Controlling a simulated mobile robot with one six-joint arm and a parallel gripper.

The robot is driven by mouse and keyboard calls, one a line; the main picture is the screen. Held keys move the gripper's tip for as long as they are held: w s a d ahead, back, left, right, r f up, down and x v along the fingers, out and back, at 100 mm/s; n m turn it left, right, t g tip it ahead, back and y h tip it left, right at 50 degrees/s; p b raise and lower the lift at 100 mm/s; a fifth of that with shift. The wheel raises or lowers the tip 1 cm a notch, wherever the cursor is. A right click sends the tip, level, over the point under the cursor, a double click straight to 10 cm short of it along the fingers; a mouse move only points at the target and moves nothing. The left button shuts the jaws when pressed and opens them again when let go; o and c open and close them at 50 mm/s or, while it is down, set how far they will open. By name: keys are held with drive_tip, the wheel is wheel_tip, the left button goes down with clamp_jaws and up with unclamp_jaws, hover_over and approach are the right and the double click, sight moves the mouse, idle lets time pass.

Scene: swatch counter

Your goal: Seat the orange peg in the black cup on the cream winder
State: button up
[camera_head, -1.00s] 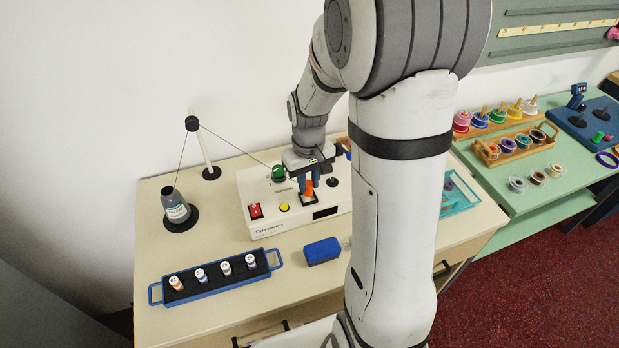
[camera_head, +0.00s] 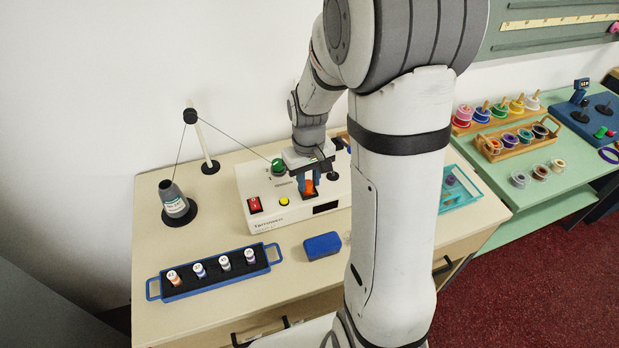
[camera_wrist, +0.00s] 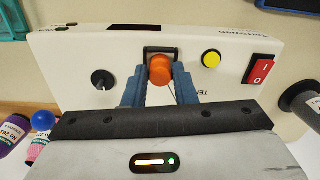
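The cream winder (camera_head: 270,213) stands on the table against the wall. The orange peg (camera_head: 309,187) is upright at the black cup (camera_head: 311,198) on the winder's top. In the wrist view the peg (camera_wrist: 160,70) shows end-on, with the square black rim of the cup (camera_wrist: 161,49) around its far side. How deep it sits is hidden. My gripper (camera_head: 308,184) points down with its blue fingers on either side of the peg. In the wrist view the fingers look open, with narrow gaps beside the peg.
A green knob (camera_head: 278,167), red switch (camera_head: 254,205) and yellow button (camera_head: 284,201) are on the winder. A thread runs from a cone (camera_head: 174,201) over a post. A blue rack (camera_head: 215,273) holds several spools. A blue block (camera_head: 322,246) lies in front.

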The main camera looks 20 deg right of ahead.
drive_tip(key=o, duration=0.4)
drive_tip(key=shift+o, duration=0.2)
drive_tip(key=shift+r, duration=0.1)
wheel_tip(320, 180, up, 8)
drive_tip(key=shift+f+b, duration=0.2)
drive_tip(key=shift+b, duration=0.1)
drive_tip(key=shift+r, duration=0.1)
drive_tip(key=s+a+r+t, duration=0.1)
drive_tip(key=s+r, duration=0.2)
drive_tip(key=s, duration=0.4)
drive_tip(key=s+a+r+m+t, duration=0.1)
drive_tip(key=s+a+r+t, duration=0.1)
drive_tip(key=s, duration=0.6)
drive_tip(key=shift+s+a+r, duration=0.15)
drive_tip(key=shift+a+r, duration=0.1)
drive_tip(key=shift+r, duration=0.15)
